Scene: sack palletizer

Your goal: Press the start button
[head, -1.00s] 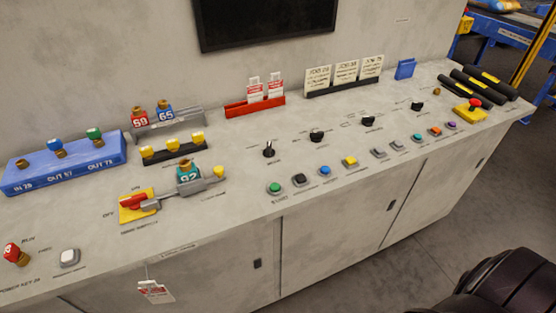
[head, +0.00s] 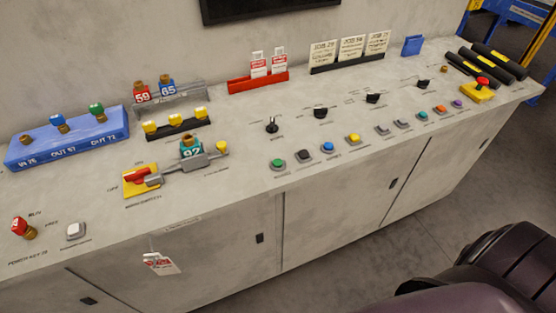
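A row of buttons runs along the front of the grey console top (head: 235,190). At its left end is a green button (head: 278,163) with a small label too blurred to read for certain; it looks the likeliest start button. Next to it are a black button (head: 304,155), a blue button (head: 328,147) and a yellow button (head: 353,138). Nothing touches the green button. Neither of my grippers is in view; only a dark arm part of mine shows at the lower right.
A yellow-red switch (head: 140,180) with a tagged lock (head: 191,148) sits left of the buttons. Rotary knobs (head: 271,126) stand behind them. A red emergency stop (head: 481,87) is at the far right. A white button (head: 75,231) and red key (head: 22,228) are at left.

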